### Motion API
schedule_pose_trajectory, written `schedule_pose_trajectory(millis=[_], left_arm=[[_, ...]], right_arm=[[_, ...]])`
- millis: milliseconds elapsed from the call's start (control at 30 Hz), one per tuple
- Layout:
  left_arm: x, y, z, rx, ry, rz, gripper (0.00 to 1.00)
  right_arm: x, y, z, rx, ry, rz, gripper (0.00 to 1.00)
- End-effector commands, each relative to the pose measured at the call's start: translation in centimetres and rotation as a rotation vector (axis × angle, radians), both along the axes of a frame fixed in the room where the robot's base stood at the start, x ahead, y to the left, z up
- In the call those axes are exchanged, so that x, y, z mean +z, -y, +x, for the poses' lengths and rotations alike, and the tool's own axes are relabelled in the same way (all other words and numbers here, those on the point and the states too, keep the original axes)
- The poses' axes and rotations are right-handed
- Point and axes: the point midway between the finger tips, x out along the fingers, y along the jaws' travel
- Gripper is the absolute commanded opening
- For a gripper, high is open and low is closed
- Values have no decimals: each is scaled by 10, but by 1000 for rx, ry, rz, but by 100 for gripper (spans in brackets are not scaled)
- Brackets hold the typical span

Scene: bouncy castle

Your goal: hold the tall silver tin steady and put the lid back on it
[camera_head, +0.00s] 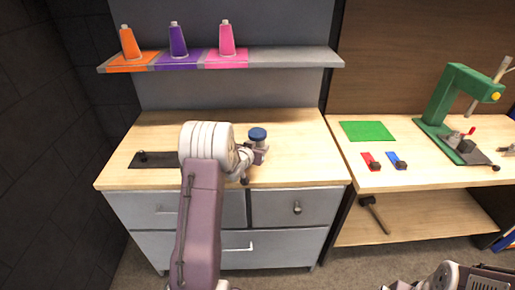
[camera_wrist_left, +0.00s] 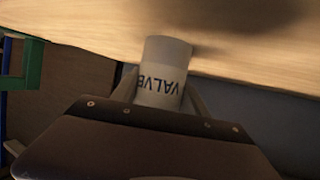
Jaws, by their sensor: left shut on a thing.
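The tin (camera_head: 258,146) stands on the left wooden worktop, a short way in from its front edge, and has a blue round top (camera_head: 257,134). I cannot tell whether this blue top is a separate lid or how firmly it sits. My left gripper (camera_head: 255,156) is shut on the tin's body from the front left. In the left wrist view the tin shows as a pale grey cylinder (camera_wrist_left: 164,72) with the dark word "VALVE", between the fingers (camera_wrist_left: 160,95). Its blue top is out of sight there. Only part of my right arm shows, at the bottom right.
A dark mat (camera_head: 172,160) with a small knobbed thing lies left on the worktop. A shelf (camera_head: 290,58) above holds orange, purple and pink cones. The right bench has a green mat (camera_head: 367,131), a green press (camera_head: 440,95) and small red and blue pieces. Worktop right of the tin is clear.

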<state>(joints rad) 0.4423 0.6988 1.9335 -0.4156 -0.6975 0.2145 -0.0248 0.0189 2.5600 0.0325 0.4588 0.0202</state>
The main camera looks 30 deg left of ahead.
Motion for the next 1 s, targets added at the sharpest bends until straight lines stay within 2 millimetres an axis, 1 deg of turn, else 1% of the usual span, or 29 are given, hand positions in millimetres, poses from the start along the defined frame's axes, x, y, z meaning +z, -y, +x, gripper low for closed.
schedule_pose_trajectory(millis=[167, 533, 667, 767, 1000], left_arm=[[7, 0, 0, 0, 4, 1, 0], [45, 1, 1, -1, 4, 2, 0], [51, 16, -2, -2, 4, 1, 0], [59, 30, -4, -4, 5, 1, 0], [85, 74, -11, -6, 6, 0, 0]], right_arm=[[1, 0, 0, 0, 0, 0, 100], [7, 0, 0, 0, 0, 0, 100], [4, 0, 0, 0, 0, 0, 100], [2, 0, 0, 0, 0, 0, 100], [-3, 0, 0, 0, 0, 0, 100]])
